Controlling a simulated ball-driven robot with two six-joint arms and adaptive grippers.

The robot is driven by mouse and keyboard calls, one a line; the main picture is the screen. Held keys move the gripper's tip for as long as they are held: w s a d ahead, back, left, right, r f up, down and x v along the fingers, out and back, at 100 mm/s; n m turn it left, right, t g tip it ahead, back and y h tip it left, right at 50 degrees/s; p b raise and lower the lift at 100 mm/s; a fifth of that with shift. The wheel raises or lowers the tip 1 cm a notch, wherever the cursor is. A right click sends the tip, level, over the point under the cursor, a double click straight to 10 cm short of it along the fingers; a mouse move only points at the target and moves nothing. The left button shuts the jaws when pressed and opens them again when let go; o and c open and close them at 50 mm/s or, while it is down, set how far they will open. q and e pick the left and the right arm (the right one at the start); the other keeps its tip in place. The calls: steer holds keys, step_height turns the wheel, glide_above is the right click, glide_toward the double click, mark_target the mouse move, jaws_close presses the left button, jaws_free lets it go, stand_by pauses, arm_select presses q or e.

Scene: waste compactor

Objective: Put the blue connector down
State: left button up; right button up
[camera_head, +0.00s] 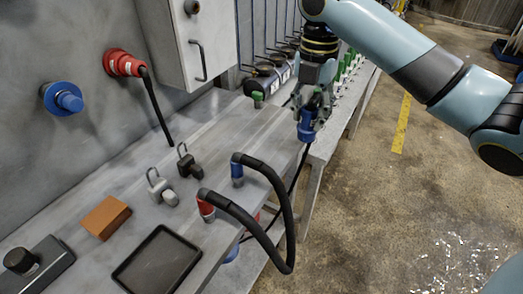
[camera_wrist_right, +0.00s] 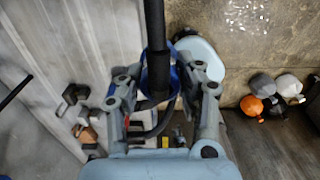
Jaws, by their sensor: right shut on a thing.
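My right gripper (camera_head: 314,103) is shut on a blue connector (camera_head: 306,130) and holds it near the outer edge of the grey bench (camera_head: 225,135). A black cable runs down from the connector. In the right wrist view the fingers of my right gripper (camera_wrist_right: 165,90) stand on both sides of the blue connector (camera_wrist_right: 147,82), with the black cable crossing in front of it. I cannot tell how far the connector is above the bench. A second blue connector (camera_head: 237,173) and a red connector (camera_head: 206,208) stand on the bench, joined by thick black cable. My left gripper is not in view.
Two padlocks (camera_head: 160,188), an orange block (camera_head: 105,217) and a black tray (camera_head: 157,262) are on the bench. A blue socket (camera_head: 63,98), a red plug (camera_head: 122,63) and a grey cabinet (camera_head: 192,40) are on the wall. The bench's middle has bare room.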

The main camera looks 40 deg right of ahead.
steer(key=shift+w+a+f, duration=0.75)
steer(key=shift+w+f, duration=0.9)
steer(key=shift+f, duration=0.1)
steer(key=shift+w+a+f, duration=0.7)
steer(key=shift+w+f, duration=1)
steer(key=shift+f, duration=0.1)
steer(key=shift+w+a+f, duration=0.75)
steer(key=shift+w+f, duration=0.9)
steer(key=shift+f, duration=0.1)
steer(key=o, duration=1.2)
step_height(320, 180, up, 12)
steer(key=shift+r, duration=0.1)
